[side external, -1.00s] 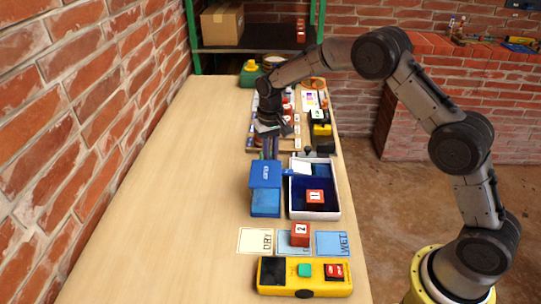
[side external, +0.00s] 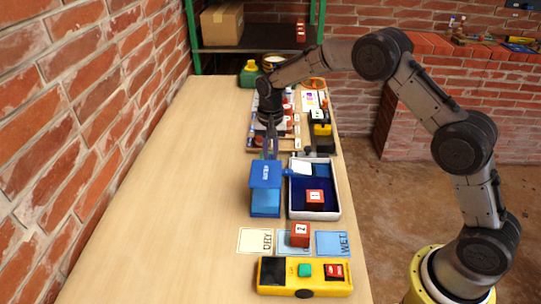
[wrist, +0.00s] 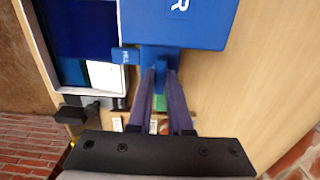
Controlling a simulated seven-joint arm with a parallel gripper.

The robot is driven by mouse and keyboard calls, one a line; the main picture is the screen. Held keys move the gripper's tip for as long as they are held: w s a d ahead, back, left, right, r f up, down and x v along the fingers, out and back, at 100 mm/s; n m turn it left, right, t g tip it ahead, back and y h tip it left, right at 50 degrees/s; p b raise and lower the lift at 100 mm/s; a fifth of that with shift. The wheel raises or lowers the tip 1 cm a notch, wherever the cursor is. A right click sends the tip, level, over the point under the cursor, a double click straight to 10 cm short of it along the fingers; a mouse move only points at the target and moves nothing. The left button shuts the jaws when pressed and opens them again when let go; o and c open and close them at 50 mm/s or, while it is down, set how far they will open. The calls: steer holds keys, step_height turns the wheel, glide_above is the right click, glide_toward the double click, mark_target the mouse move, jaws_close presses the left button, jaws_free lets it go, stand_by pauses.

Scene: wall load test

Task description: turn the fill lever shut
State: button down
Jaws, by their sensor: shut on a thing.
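The blue water box (side external: 265,200) stands on the bench, and its blue top also shows in the wrist view (wrist: 185,25). The fill lever (wrist: 126,56) is a small blue arm with a lettered tab, at the box's far end. Its tab points left in the wrist view, towards the tray, and also shows in the side view (side external: 288,172). My gripper (wrist: 160,72) is shut on the blue lever piece beside the box. My gripper points down behind the box in the side view (side external: 269,156). The fingertips are partly hidden there.
A white-rimmed tray (side external: 335,205) with a blue inside holds a red cube (side external: 315,198), right of the box. Another red cube (side external: 300,235) stands on lettered cards in front. A yellow meter (side external: 305,277) lies nearest. The bench's left side is clear.

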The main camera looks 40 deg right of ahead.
steer(key=shift+r, duration=0.1)
steer(key=c, duration=0.8)
jaws_free()
steer(key=shift+c, duration=0.2)
step_height(320, 180, up, 14)
